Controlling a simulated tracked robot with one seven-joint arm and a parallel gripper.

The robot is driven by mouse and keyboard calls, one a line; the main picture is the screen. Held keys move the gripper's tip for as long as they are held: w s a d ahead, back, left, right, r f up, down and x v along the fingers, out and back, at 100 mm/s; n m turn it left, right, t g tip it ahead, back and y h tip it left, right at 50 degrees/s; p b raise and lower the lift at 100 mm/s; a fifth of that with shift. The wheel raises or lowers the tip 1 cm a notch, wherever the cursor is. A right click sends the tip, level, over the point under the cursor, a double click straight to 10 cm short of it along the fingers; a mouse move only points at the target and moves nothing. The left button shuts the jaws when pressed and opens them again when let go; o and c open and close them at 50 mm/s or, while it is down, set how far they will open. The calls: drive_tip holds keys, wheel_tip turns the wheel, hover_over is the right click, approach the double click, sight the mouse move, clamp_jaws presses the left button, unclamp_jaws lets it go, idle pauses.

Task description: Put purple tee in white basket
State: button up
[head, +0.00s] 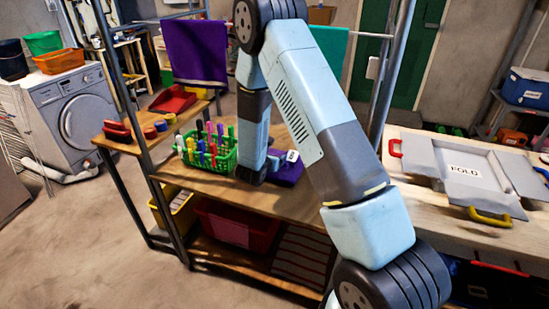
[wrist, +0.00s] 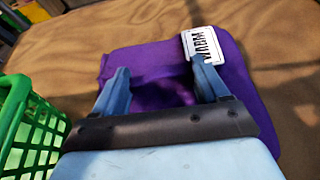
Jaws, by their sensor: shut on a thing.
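The purple tee (head: 289,174) lies folded on the wooden table, with a white tag on it. It also shows in the wrist view (wrist: 245,88), where the tag reads WARM. My gripper (wrist: 160,68) is down at the tee, with its two fingers on the purple cloth and shut on it. In the head view my arm hides the left part of the tee, and the fingertips are not visible there. I cannot make out a white basket in either view.
A green basket of colourful pegs (head: 209,154) stands close left of my gripper. A purple cloth (head: 194,52) hangs on the rail behind. A grey FOLD board (head: 465,170) lies on the right table. Metal posts rise at the table's ends.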

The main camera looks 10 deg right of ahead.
drive_tip(key=o, duration=1.4)
